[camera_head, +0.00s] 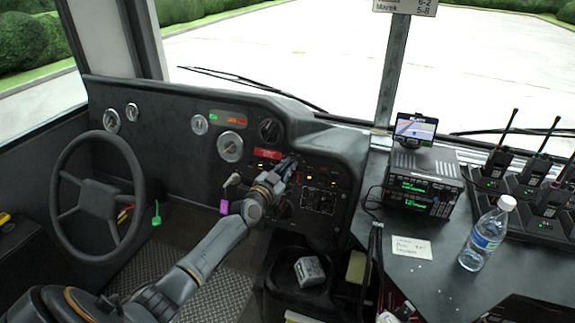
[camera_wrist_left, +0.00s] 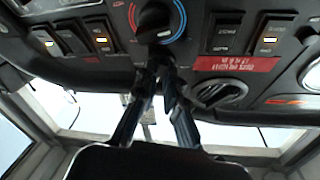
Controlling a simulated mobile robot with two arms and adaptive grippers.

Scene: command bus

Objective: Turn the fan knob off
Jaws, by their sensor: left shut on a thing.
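The fan knob (camera_wrist_left: 153,20) is a dark round knob on the dashboard with a blue and red ring around it. It shows at the top of the left wrist view, which sees the panel upside down. My left gripper (camera_wrist_left: 157,62) reaches up to it with its fingers close together, shut on the knob. In the head view my left gripper (camera_head: 287,166) is at the panel just right of the red label (camera_head: 267,153) and hides the knob. My right gripper is in neither view.
Rocker switches (camera_wrist_left: 229,32) with orange lights flank the knob. The steering wheel (camera_head: 98,198) is at left. A radio (camera_head: 422,180) and a bottle (camera_head: 486,235) stand on the right counter.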

